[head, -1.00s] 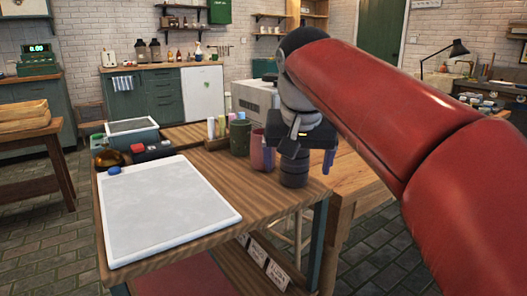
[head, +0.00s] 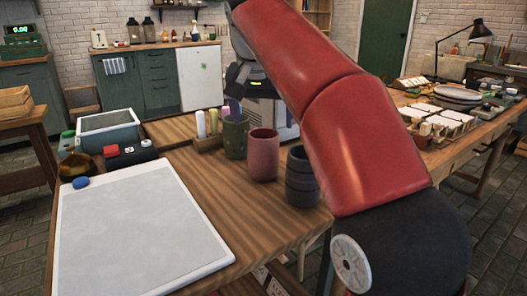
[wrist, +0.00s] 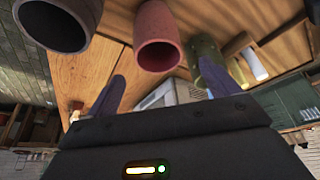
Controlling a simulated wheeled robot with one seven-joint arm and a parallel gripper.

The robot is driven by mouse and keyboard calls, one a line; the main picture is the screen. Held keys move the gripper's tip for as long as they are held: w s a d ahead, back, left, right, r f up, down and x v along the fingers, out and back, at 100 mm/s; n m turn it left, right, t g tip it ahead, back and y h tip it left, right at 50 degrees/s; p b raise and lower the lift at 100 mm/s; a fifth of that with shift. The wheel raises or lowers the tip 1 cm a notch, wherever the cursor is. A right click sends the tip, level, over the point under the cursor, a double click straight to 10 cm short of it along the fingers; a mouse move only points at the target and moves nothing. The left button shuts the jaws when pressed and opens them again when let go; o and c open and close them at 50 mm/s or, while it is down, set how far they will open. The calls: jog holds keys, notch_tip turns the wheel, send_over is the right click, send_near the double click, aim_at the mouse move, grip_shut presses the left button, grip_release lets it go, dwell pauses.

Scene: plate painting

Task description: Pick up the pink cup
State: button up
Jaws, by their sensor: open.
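The pink cup (head: 263,155) stands upright on the wooden table, between a green cup (head: 236,140) and a dark blue ribbed cup (head: 302,178). My gripper (head: 236,100) is mostly hidden by my arm in the head view; a purple finger shows at the green cup's rim. In the wrist view my gripper (wrist: 162,88) is open and empty, with its two fingers spread apart. The pink cup (wrist: 157,30) is ahead of them there, its open rim facing the camera, apart from both fingers. The green cup (wrist: 204,48) shows beyond the right finger.
A white board (head: 140,225) with a blue item on it covers the table's front left. Pale bottles (head: 207,122) in a wooden holder stand left of the green cup. Bare wood lies between the board and the cups. A grey-blue box (head: 108,130) stands at the back left.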

aim_at(264, 141)
jog(key=x, duration=0.2)
jog(key=b+x, duration=0.1)
jog(key=x, duration=0.1)
jog(key=b+x, duration=0.1)
jog(key=x, duration=0.2)
jog(key=shift+s+f, duration=0.1)
jog(key=shift+s, duration=0.25)
jog(key=c, duration=1.1)
jog(key=shift+c, duration=0.9)
